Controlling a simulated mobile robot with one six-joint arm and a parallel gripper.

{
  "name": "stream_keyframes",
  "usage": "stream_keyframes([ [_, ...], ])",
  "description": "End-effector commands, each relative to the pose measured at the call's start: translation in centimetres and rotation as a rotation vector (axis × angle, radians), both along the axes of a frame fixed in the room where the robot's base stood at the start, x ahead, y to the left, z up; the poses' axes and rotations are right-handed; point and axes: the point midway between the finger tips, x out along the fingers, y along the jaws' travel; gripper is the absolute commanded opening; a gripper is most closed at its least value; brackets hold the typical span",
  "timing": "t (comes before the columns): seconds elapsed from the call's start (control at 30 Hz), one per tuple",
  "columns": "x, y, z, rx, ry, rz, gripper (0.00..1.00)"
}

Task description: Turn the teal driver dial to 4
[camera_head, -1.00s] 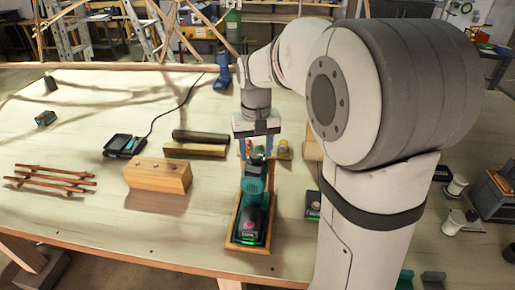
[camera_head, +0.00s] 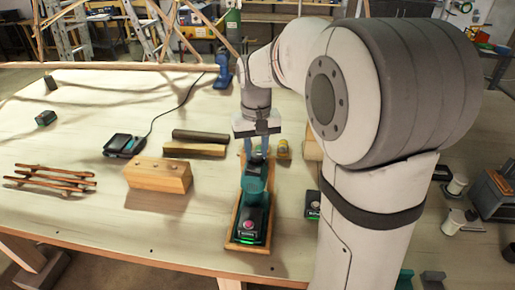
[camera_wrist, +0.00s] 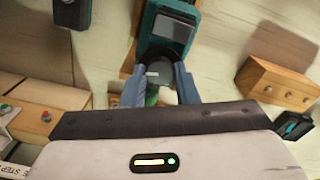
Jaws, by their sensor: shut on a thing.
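The teal driver (camera_head: 254,182) lies in a long wooden cradle (camera_head: 232,236), with its battery end toward the table's front edge. In the wrist view the teal body (camera_wrist: 147,22) runs to the top of the picture. My gripper (camera_head: 257,152) is over the driver's far end, pointing down. In the wrist view its two blue fingers (camera_wrist: 165,76) are shut on the dark round dial (camera_wrist: 165,70), one on each side. A short pale mark shows near the dial's left edge. I cannot read any numbers on the dial; the fingers hide part of it.
A wooden block (camera_head: 158,176) stands left of the cradle.

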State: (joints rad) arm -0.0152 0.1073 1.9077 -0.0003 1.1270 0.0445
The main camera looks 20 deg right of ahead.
Motion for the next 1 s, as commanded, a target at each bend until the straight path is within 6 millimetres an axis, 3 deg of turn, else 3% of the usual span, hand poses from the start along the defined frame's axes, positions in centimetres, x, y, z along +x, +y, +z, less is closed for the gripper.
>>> stream_keyframes([
  [1.0, 0.02, 0.03, -0.02, 0.001, 0.0, 0.628, 0.04],
])
